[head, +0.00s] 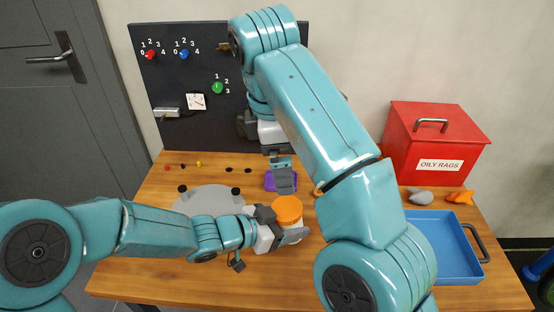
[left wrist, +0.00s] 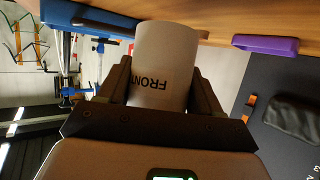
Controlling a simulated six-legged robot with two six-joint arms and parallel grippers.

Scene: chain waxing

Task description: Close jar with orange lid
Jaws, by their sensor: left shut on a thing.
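The orange lid (head: 287,208) shows at the top of the jar in the head view; I cannot tell whether it is fully seated. My left gripper (head: 284,234) is shut around the jar's body from the left. In the left wrist view the pale jar (left wrist: 165,65), marked "FRONT", sits between the fingers of the left gripper (left wrist: 163,95); no orange shows there. My right gripper (head: 284,180) points down just above and behind the lid, apart from it in the picture. Its opening is hard to judge.
A purple item (head: 269,182) lies behind the right gripper and also shows in the left wrist view (left wrist: 265,44). A grey round plate (head: 205,200) is left of the jar. A blue tray (head: 440,245) and red oily-rags box (head: 432,150) stand right. A black panel (head: 205,125) rises behind.

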